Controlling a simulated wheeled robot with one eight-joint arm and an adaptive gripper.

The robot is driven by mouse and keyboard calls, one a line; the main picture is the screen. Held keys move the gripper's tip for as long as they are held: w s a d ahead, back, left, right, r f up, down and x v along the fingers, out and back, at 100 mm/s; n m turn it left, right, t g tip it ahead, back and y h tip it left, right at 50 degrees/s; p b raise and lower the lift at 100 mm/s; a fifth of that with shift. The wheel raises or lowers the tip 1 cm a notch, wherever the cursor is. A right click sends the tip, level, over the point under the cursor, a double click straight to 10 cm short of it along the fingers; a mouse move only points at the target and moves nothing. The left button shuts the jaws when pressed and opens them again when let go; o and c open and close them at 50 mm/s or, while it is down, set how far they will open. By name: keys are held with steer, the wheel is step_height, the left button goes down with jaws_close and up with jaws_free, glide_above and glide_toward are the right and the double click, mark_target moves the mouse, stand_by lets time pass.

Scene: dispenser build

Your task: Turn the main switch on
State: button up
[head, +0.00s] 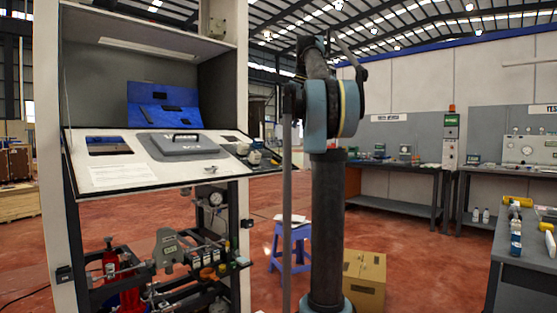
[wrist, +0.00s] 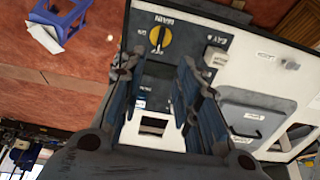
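The main switch (wrist: 157,36) is a round yellow dial with a black bar handle, on a dark plate of the panel. It shows at the upper middle of the wrist view, with a label beside it. The bar runs roughly up and down in that picture. My gripper (wrist: 158,64) is open and empty, its two fingers apart on either side of the dark plate. The switch lies just beyond the fingertips and they appear apart from it. In the head view I cannot make out the switch at the right end of the sloping panel (head: 103,178).
A grey lidded hatch (head: 183,146) is on the panel; it also shows in the wrist view (wrist: 255,113). A blue stool (head: 290,245) and a cardboard box (head: 364,280) stand on the floor. Pipes and valves (head: 165,253) fill the space under the panel.

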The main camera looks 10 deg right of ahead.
mark_target(276, 160)
steer(key=x, duration=1.6)
steer(key=shift+s+f, duration=0.15)
steer(key=shift+f, duration=0.05)
